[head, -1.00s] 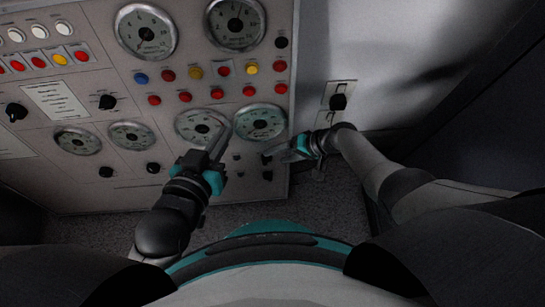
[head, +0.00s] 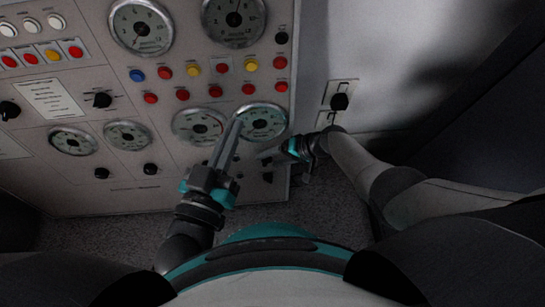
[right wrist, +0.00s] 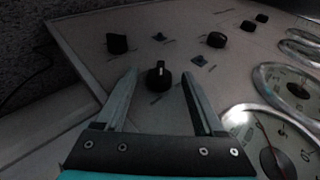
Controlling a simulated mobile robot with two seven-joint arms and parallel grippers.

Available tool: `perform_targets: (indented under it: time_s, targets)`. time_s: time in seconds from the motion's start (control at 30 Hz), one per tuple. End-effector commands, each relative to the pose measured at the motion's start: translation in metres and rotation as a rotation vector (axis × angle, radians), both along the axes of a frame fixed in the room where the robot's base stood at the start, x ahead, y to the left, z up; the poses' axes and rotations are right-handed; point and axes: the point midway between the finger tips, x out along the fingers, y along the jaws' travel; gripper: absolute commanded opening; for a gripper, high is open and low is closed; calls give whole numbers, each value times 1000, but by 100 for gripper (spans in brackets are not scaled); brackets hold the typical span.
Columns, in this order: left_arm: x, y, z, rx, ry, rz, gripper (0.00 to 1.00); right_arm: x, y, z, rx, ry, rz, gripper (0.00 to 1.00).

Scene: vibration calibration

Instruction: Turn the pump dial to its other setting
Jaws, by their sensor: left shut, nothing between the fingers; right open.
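A black dial (right wrist: 158,75) with a white mark stands on the panel in the right wrist view. It sits between the spread fingertips of my right gripper (right wrist: 158,80), with a gap on each side. In the head view my right gripper (head: 266,156) is at the panel's lower right, and its fingers hide part of the small knobs there. Labels are too small to read, so I cannot confirm which knob is the pump dial. My left gripper (head: 236,124) is shut and empty, pointing up in front of the two lower right gauges.
The panel (head: 60,185) carries round gauges (head: 142,26), rows of coloured buttons (head: 183,95) and other black knobs (head: 102,100). A wall switch (head: 339,101) is to the right. More knobs (right wrist: 216,40) lie beyond the dial in the right wrist view.

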Motion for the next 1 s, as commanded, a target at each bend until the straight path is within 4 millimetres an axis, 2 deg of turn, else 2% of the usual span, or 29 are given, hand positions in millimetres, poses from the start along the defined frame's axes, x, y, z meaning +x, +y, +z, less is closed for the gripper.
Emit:
perform_targets:
  time_s: [0.13,0.77,1.0]
  targets:
    - [0,0,0,0,1,0,0,0,0,0,0,0,0,70]
    - [0,0,-1,1,3,0,0,0,0,0,0,0,0,0]
    - [0,0,0,3,4,0,0,0,0,0,-3,0,1,0]
